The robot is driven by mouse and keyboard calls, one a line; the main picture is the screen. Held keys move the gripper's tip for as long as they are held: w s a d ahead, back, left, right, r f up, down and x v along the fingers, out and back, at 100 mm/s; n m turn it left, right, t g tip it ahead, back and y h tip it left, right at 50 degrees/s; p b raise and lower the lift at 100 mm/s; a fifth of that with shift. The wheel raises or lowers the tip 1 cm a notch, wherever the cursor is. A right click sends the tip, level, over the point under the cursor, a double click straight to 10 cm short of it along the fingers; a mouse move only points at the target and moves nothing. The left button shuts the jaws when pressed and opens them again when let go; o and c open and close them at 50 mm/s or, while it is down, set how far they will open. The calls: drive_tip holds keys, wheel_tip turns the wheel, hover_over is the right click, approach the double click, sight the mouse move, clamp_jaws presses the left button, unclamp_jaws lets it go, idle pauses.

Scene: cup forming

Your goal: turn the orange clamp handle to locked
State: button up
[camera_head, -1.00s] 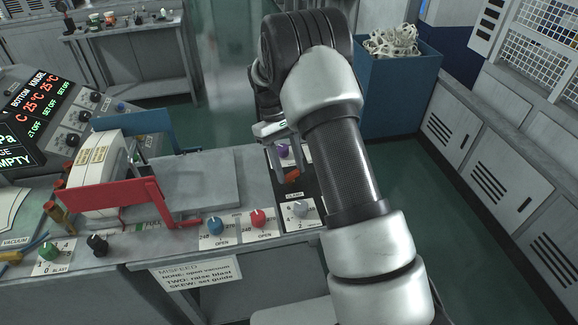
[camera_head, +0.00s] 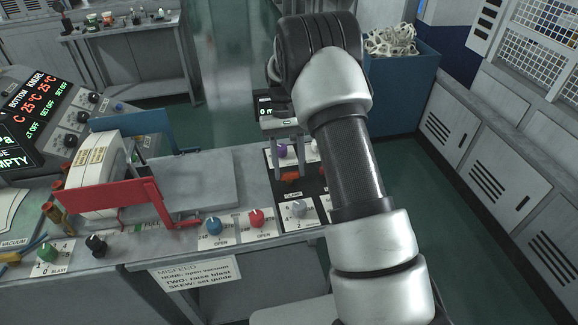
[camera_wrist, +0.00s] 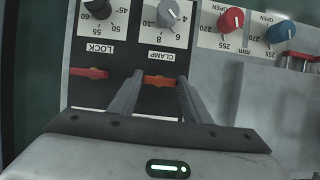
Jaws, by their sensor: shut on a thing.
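The orange clamp handle (camera_head: 290,178) sits on the dark panel at the bench's right end, just behind the grey clamp knob. It also shows in the wrist view (camera_wrist: 160,81), lying crosswise beside the upside-down CLAMP label. My gripper (camera_head: 291,170) reaches down over it with one finger at each side. In the wrist view my gripper (camera_wrist: 160,77) has its fingertips at the two ends of the handle, shut on it. The handle's ends are partly hidden by the fingers.
A red handle (camera_wrist: 89,73) lies close beside, near the LOCK label. The grey clamp knob (camera_head: 299,209), a red knob (camera_head: 256,218), a blue knob (camera_head: 214,225) and a purple knob (camera_head: 282,151) stand around. A red bracket (camera_head: 115,190) is farther left.

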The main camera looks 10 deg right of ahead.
drive_tip(key=o, duration=1)
drive_tip(key=shift+o, duration=0.2)
drive_tip(key=p+v, duration=0.1)
drive_tip(key=v, duration=1.6)
drive_tip(key=shift+r, duration=0.3)
